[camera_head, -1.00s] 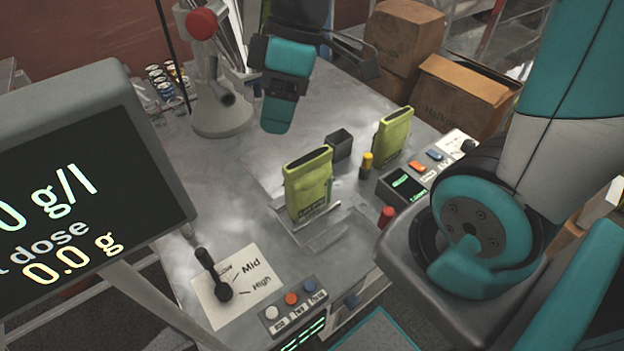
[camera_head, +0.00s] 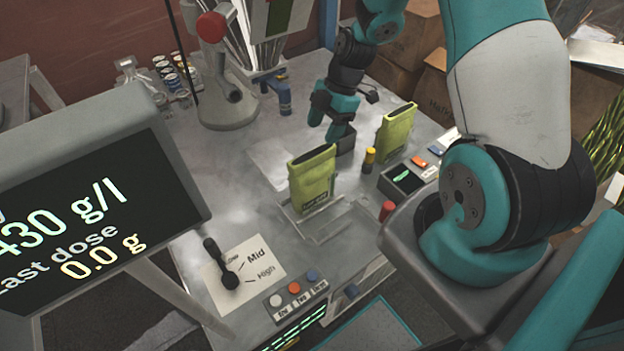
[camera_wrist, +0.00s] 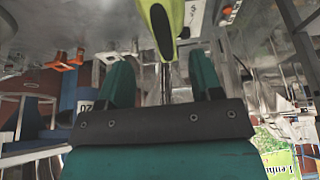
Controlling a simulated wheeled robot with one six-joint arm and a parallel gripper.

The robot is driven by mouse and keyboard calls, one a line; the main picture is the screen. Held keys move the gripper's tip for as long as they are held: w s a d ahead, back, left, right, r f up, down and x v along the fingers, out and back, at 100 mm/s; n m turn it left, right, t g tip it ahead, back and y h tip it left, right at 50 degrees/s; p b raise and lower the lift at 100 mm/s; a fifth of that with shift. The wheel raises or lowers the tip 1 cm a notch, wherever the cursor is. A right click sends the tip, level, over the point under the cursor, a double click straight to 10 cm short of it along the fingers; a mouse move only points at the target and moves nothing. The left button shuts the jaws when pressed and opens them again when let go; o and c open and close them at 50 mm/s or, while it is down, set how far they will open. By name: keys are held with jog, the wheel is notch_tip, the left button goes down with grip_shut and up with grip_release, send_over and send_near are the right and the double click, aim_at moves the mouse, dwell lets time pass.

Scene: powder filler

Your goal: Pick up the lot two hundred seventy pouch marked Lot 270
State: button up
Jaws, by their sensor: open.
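Two yellow-green pouches stand upright on the grey table. The nearer pouch (camera_head: 311,182) is in a clear holder (camera_head: 318,222); its label is too small to read surely. The farther pouch (camera_head: 396,131) stands to the right, behind the small scale, and no lot number on it can be read. My gripper (camera_head: 336,136) is open and empty, behind the nearer pouch and left of the farther one. In the wrist view, a yellow-green pouch (camera_wrist: 166,22) shows at the top, beyond my open fingers (camera_wrist: 160,72) and apart from them. I cannot tell which pouch it is.
A yellow-black cylinder (camera_head: 369,158), a red knob (camera_head: 387,210) and the scale (camera_head: 403,178) are on the right. A monitor (camera_head: 90,210) fills the left. A dose lever (camera_head: 224,265) is at the front.

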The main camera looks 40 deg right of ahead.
aim_at(313, 153)
jog(key=x, duration=0.2)
jog(key=shift+a+f, duration=0.2)
jog(key=shift+f, duration=0.1)
jog(key=x, duration=0.1)
jog(key=p+x, duration=0.1)
jog(key=x, duration=0.1)
jog(key=p+x, duration=0.1)
jog(key=shift+s+a, duration=0.25)
jog(key=shift+a, duration=0.15)
jog(key=shift+a+f, duration=0.1)
jog(key=shift+f, duration=0.3)
jog(key=shift+f+b, duration=0.25)
jog(key=shift+b, duration=0.1)
jog(key=shift+c, duration=0.4)
grip_shut()
